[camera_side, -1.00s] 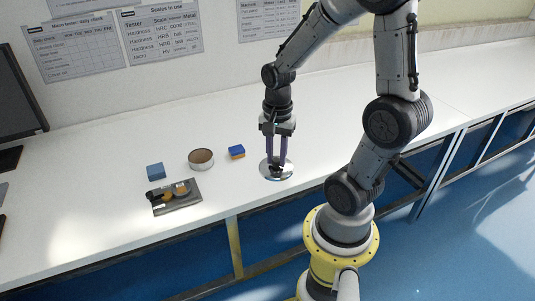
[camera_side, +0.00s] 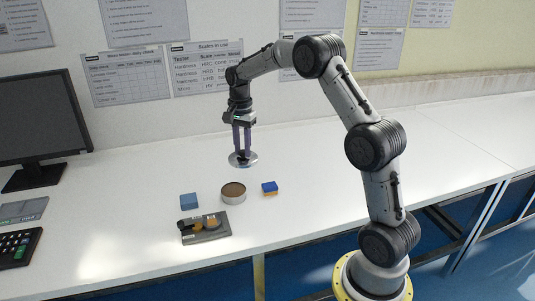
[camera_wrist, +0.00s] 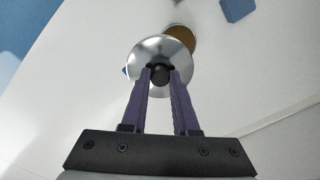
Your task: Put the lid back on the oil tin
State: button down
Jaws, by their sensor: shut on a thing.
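The oil tin (camera_side: 233,194) is a short round grey tin, open at the top, with brown inside, standing on the white bench. The lid (camera_side: 250,161) is a shiny metal disc with a black knob. My gripper (camera_side: 243,153) is shut on the knob and holds the lid about level, apparently above the bench, just behind and above the tin in the side view. In the wrist view, the lid (camera_wrist: 146,52) hangs beyond my fingertips (camera_wrist: 160,77) and covers part of the tin (camera_wrist: 184,37), whose brown inside shows past the lid's edge.
A dark tray (camera_side: 211,237) with small round items lies in front. A monitor (camera_side: 40,120) and keypad (camera_side: 18,247) are at left. The bench at right is clear.

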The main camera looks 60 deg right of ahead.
aim_at(231, 155)
jog(key=shift+n, duration=0.3)
jog(key=w+f, duration=0.2)
jog(key=f, duration=0.1)
jog(key=w+f, duration=0.2)
jog(key=shift+a+f, duration=0.2)
jog(key=shift+a, duration=0.2)
jog(key=shift+a+f, duration=0.15)
jog(key=shift+f, duration=3.2)
jog(key=shift+f, duration=0.15)
jog(key=shift+c, duration=0.6)
grip_release()
jog(key=shift+r, duration=3.5)
